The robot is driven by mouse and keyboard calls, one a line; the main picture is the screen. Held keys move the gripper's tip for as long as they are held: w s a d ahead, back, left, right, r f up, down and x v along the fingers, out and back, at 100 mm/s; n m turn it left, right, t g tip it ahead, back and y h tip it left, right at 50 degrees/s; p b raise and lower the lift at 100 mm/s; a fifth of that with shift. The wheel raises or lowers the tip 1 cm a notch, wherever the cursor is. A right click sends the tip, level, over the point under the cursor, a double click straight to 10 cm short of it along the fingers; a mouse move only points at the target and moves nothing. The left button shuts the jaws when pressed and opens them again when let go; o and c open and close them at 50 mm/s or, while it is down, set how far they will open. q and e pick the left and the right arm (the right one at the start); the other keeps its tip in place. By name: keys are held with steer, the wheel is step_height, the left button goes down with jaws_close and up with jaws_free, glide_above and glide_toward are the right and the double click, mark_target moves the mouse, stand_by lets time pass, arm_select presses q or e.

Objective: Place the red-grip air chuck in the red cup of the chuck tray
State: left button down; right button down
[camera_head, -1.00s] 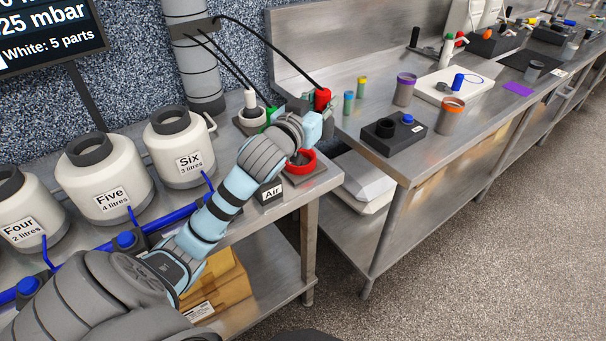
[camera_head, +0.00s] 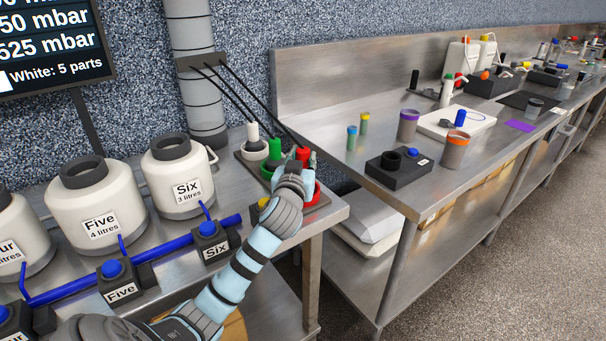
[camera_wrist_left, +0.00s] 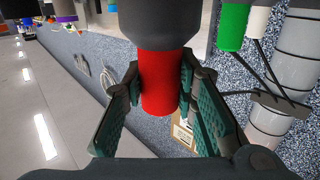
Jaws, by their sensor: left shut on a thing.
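My left gripper (camera_head: 300,166) is shut on the red-grip air chuck (camera_head: 303,153), holding it above or at the chuck tray. In the left wrist view the red grip (camera_wrist_left: 160,85) stands between the two finger pads, with a wide dark grey part at its top end. The red cup (camera_head: 317,197) shows partly behind my gripper and wrist. Whether the chuck's lower end is inside the cup is hidden. The chuck tray (camera_head: 322,204) lies on the left bench. My right gripper is not in view.
The green chuck (camera_head: 275,147) and white chuck (camera_head: 252,131) stand in the tray beside mine, with black hoses running to the column (camera_head: 190,70). White vessels (camera_head: 180,175) and a blue pipe (camera_head: 160,246) are at left. A gap separates the second bench (camera_head: 330,110).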

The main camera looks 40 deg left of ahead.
arm_select(q)
step_height(320, 180, down, 3)
steer(key=shift+f+b, duration=0.1)
steer(key=shift+b, duration=0.2)
steer(key=c, duration=1.3)
jaws_free()
steer(key=shift+r, duration=0.2)
steer(key=p+v, duration=0.1)
steer(key=v, duration=1.1)
